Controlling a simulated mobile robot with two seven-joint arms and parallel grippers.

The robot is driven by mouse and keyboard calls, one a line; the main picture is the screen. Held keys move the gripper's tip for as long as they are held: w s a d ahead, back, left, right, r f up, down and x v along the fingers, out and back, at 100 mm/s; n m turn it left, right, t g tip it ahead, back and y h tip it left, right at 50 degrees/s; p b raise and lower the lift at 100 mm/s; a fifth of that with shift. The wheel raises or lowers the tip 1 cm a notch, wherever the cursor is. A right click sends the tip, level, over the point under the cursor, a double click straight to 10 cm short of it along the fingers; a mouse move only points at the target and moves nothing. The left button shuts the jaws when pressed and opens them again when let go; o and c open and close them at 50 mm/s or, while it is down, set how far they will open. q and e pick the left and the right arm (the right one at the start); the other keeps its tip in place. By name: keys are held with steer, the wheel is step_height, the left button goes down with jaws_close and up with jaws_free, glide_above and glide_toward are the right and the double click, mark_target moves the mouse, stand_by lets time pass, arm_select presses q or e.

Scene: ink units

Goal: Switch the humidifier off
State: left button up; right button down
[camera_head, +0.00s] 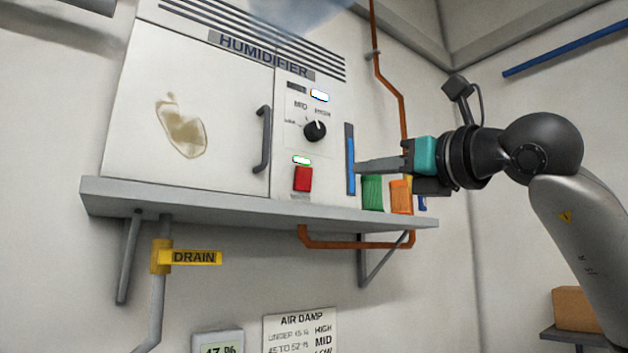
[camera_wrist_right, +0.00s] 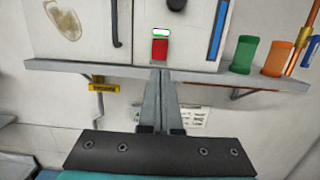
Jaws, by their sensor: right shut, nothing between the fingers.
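The humidifier (camera_head: 190,95) is a white cabinet on a wall shelf. A red switch (camera_head: 303,179) sits low on its front panel, below a small lamp (camera_head: 302,160) that shows white with a green rim. The switch (camera_wrist_right: 160,49) and lamp (camera_wrist_right: 161,33) also show in the right wrist view. My right gripper (camera_head: 358,167) is shut and empty, right of the switch in the head view. In the right wrist view its fingertips (camera_wrist_right: 161,72) point towards the switch and appear just below it. I cannot tell the exact gap. My left gripper is not in view.
A black knob (camera_head: 315,130) and a lit white lamp (camera_head: 320,96) are above the switch. A blue level gauge (camera_head: 351,160) is at the panel's right. Green (camera_head: 372,193) and orange (camera_head: 401,196) containers stand on the shelf (camera_head: 250,208). A copper pipe (camera_head: 388,75) runs nearby.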

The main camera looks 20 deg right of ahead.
steer(key=shift+s, duration=0.15)
steer(key=p, duration=0.6)
glide_toward(305, 174)
steer(key=x, duration=0.5)
steer(key=shift+r, duration=0.2)
steer(key=shift+p+x, duration=0.3)
steer(key=shift+x, duration=0.65)
steer(key=shift+f, duration=0.15)
